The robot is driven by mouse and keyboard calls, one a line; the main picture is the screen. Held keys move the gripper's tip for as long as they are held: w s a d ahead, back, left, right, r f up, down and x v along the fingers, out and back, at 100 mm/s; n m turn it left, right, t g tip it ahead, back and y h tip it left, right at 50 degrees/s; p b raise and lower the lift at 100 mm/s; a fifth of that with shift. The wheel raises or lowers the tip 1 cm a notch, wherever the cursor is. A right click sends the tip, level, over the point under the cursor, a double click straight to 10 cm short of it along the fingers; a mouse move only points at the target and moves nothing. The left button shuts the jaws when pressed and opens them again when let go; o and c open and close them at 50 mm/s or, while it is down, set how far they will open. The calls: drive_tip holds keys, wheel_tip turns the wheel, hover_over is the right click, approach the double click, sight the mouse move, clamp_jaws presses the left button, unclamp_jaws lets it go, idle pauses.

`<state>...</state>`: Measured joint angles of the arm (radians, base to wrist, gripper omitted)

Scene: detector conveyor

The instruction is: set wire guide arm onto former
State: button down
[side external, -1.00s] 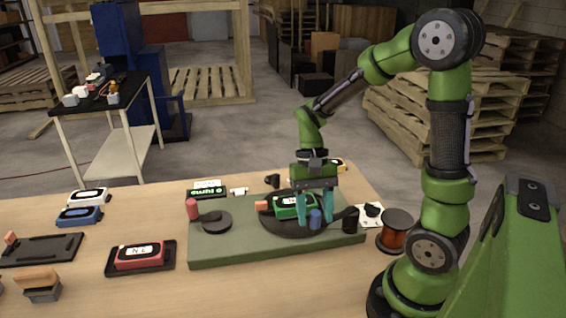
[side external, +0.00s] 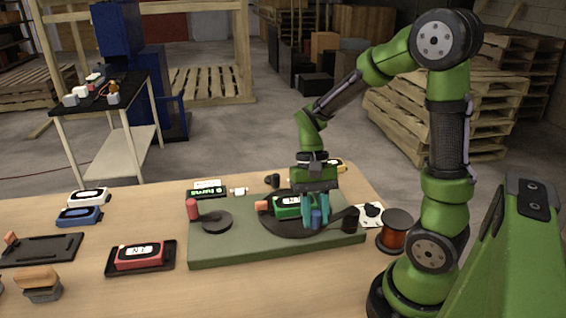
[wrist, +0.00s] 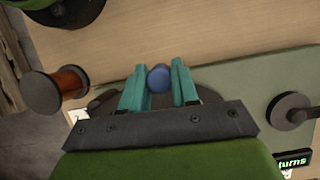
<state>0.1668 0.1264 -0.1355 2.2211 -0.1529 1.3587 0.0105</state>
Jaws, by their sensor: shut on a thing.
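My gripper (side external: 316,226) points down over the green base plate, its teal fingers shut on a blue knob (side external: 316,217). The knob also shows between the fingertips in the wrist view (wrist: 160,78). A dark arm (side external: 335,217) seems to run from near the knob to a black post (side external: 351,219); this looks like the wire guide arm, but the join is hidden. A large dark disc (side external: 285,230) lies under the gripper, with a green box with a white label (side external: 288,207) on it, probably the former. My fingers partly hide both.
A red-knobbed crank (side external: 192,209) with a round disc stands on the green base plate (side external: 225,250). A copper wire spool (side external: 394,230) is at right. A turns display (side external: 207,192) stands behind. A red box on a black tray (side external: 141,258) is at left. The table front is clear.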

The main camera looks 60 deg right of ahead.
drive_tip(key=shift+w, duration=0.1)
drive_tip(key=w+d+m, duration=0.1)
drive_tip(key=m, duration=0.1)
drive_tip(key=w+d+m+t, duration=0.1)
drive_tip(key=w+d+m, duration=0.1)
drive_tip(key=w+d+m+t+y, duration=0.1)
drive_tip(key=m, duration=0.1)
drive_tip(key=shift+w+d+m, duration=0.3)
drive_tip(key=shift+w+d+m+t, duration=0.25)
drive_tip(key=shift+d+m+t, duration=0.05)
drive_tip(key=shift+d+m, duration=0.3)
drive_tip(key=shift+w+d+m+t, duration=0.2)
drive_tip(key=shift+d+m+t, duration=0.1)
drive_tip(key=shift+d+m, duration=0.25)
drive_tip(key=shift+w+d+r+m+t, duration=0.15)
drive_tip(key=shift+d+m+t, duration=0.1)
drive_tip(key=shift+d+m, duration=0.35)
drive_tip(key=shift+w+d+f+m+t, duration=0.1)
drive_tip(key=shift+d+m+t, duration=0.15)
drive_tip(key=shift+d+m, duration=0.35)
drive_tip(key=c, duration=0.9)
unclamp_jaws()
drive_tip(key=shift+a, duration=0.1)
